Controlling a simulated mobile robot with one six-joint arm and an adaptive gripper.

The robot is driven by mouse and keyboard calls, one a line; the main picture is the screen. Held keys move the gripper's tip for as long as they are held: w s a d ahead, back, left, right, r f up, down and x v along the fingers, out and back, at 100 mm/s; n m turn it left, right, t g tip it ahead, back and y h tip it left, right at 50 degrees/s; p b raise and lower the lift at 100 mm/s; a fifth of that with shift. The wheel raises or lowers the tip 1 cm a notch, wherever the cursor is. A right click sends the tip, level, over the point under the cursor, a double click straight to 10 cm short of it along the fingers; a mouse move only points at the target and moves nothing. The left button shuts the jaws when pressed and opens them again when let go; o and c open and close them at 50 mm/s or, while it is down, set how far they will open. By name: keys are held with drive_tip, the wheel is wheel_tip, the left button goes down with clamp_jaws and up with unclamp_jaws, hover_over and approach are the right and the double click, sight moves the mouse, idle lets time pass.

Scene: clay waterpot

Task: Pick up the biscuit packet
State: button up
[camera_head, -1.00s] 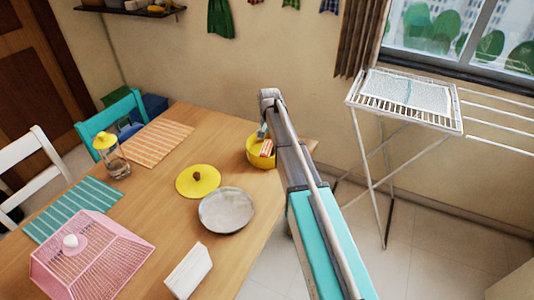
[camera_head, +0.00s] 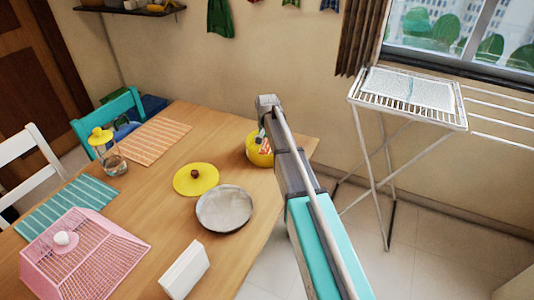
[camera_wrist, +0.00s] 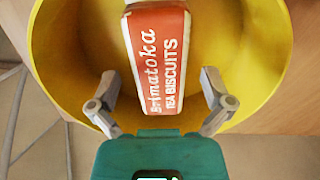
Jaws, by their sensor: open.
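The biscuit packet (camera_wrist: 160,55) is red-orange and white, with "Brimatoka Tea Biscuits" on its side. My gripper (camera_wrist: 160,76) is open, with one finger on each side of the packet's near part and visible gaps between. I cannot tell the exact height of the fingertips against the packet. In the head view the packet (camera_head: 266,148) is a small patch in the bowl (camera_head: 254,159), partly hidden by my arm.
The bowl stands near the far right edge of the wooden table (camera_head: 150,225). Close by are a yellow lid (camera_head: 205,184) and a grey plate (camera_head: 225,212). A white box-like object (camera_head: 185,270) is nearer. A drying rack (camera_head: 400,115) stands right of my arm.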

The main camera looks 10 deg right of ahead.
sight(267, 145)
drive_tip(key=shift+f, duration=0.5)
drive_tip(key=c, duration=1.3)
drive_tip(key=shift+r, duration=0.15)
wheel_tip(267, 145, up, 10)
drive_tip(key=p, duration=0.9)
drive_tip(key=shift+p, duration=0.3)
